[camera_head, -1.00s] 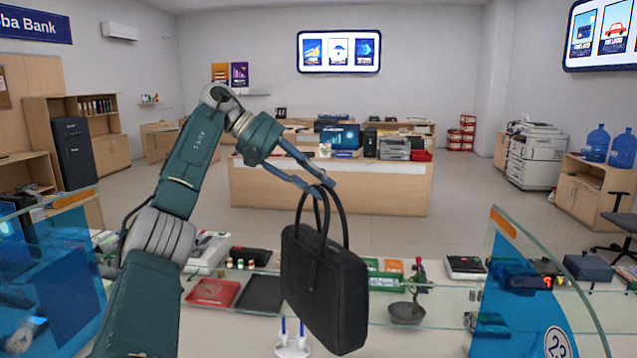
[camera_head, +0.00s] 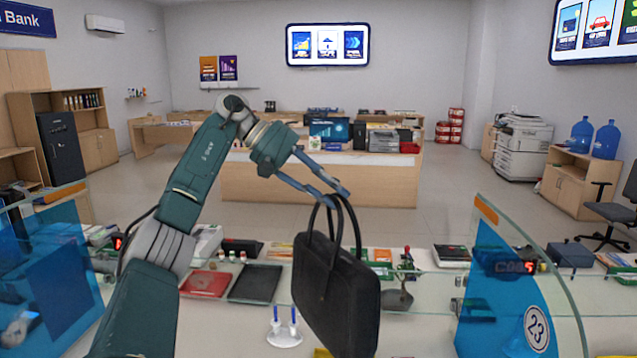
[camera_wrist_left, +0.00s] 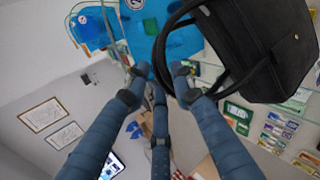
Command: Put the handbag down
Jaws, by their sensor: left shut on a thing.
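The black handbag (camera_head: 335,290) hangs by its two loop handles from my left gripper (camera_head: 335,196), above the teller counter (camera_head: 410,325). Its body is tilted and hides part of the counter. My left gripper is shut on the handles near their top. In the left wrist view, the bag (camera_wrist_left: 262,45) is at the upper right and a handle passes by the fingertips (camera_wrist_left: 160,75). I cannot tell whether the bag touches the counter. My right gripper is in neither view.
A red tray (camera_head: 206,284) and a black tray (camera_head: 255,284) lie left of the bag. A white pen stand (camera_head: 284,335) is close in front. A dark bowl-like item (camera_head: 396,299) stands to the right. Glass panels (camera_head: 520,275) edge the counter.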

